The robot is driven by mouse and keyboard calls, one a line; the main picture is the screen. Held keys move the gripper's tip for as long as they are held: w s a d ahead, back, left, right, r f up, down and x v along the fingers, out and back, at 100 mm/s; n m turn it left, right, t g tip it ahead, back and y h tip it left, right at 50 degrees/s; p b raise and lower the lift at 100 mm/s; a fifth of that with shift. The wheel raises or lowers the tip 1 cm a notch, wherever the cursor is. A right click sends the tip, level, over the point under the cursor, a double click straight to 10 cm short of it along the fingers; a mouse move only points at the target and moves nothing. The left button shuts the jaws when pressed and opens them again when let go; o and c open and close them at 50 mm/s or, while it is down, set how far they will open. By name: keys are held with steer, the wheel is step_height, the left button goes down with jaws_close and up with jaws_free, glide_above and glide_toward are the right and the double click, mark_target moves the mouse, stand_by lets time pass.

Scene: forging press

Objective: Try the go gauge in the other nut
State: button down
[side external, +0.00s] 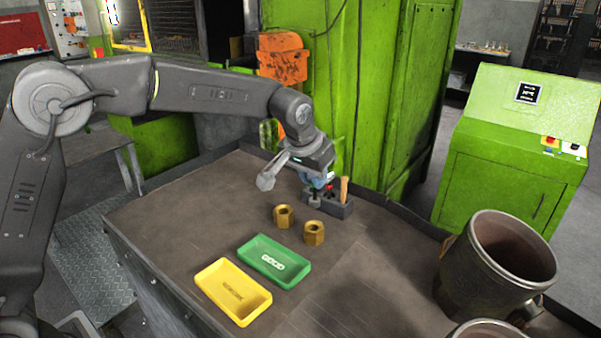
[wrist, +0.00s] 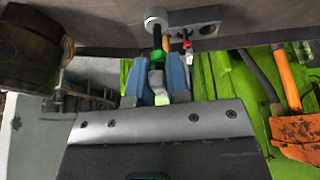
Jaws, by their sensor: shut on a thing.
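My gripper (side external: 318,182) is at the gauge block, with its blue fingers (wrist: 166,78) shut on the go gauge. The gauge (wrist: 157,50) has a green band, a dark shaft and a grey round end. That end is at one end of the dark grey gauge block (side external: 340,210), which also shows in the wrist view (wrist: 205,14); I cannot tell whether it is clear of the block. A second gauge with red (wrist: 187,42) stands at the block. Two brass hex nuts, a rear one (side external: 283,216) and a front one (side external: 314,233), stand apart on the bench, outside both trays.
A green tray marked GOOD (side external: 287,278) and a yellow tray (side external: 226,310) look empty in front of the nuts. A wooden handle (side external: 344,187) rises at the block. Large dark metal pots (side external: 480,268) stand at the right. The bench's left part is clear.

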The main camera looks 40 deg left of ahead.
mark_target(314, 192)
steer(key=shift+f, duration=2.35)
steer(key=shift+f, duration=0.85)
steer(key=shift+r, duration=0.25)
steer(key=shift+r, duration=0.7)
steer(key=shift+r, duration=2.05)
